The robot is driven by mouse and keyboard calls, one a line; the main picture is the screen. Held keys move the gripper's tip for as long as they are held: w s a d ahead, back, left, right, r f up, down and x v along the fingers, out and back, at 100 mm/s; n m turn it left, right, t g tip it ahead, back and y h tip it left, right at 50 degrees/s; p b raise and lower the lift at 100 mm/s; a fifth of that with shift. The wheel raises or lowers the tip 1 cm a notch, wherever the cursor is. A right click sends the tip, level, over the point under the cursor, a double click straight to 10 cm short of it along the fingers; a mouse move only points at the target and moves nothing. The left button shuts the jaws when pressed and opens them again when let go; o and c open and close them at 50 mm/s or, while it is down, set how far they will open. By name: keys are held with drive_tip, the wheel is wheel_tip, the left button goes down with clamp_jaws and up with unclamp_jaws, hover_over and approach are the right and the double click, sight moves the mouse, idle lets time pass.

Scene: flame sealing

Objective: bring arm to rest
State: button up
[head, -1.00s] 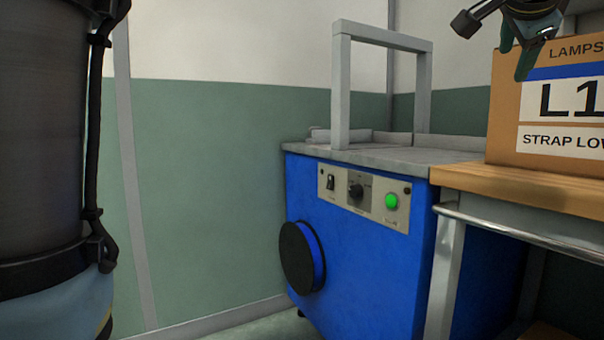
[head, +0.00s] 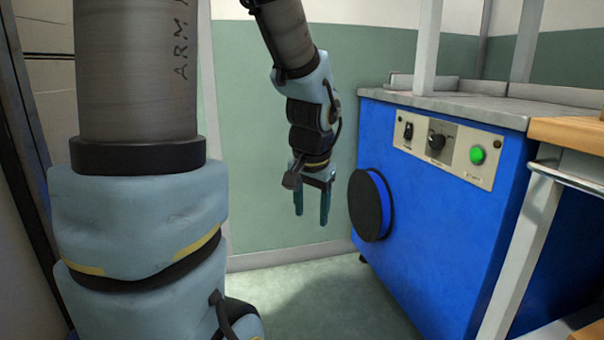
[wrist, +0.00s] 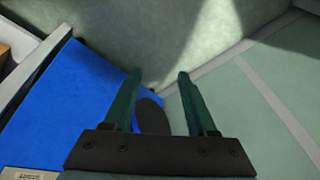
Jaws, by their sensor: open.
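My gripper (head: 312,222) hangs with its fingers pointing down, in front of the green lower wall and left of the blue machine's black reel. Its two teal fingers are apart with nothing between them. In the wrist view my gripper (wrist: 155,82) shows both fingers spread over the floor, with the black reel partly hidden behind the left finger. My upper arm fills the left of the head view.
The blue strapping machine (head: 440,205) has a black reel (head: 369,205), a control panel with a green button (head: 477,155) and a grey arch on top. A wooden-topped bench (head: 570,132) stands at the right. The floor (head: 300,300) below my gripper is clear.

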drive_tip(key=s+a+f+n+g, duration=0.2)
drive_tip(key=s+a+f+n, duration=0.35)
drive_tip(key=a, duration=0.35)
wheel_tip(320, 180, up, 34)
drive_tip(key=p, duration=3.4)
drive_tip(key=shift+s+d+r, duration=0.15)
drive_tip(key=shift+s, duration=0.05)
drive_tip(key=shift+m, duration=0.25)
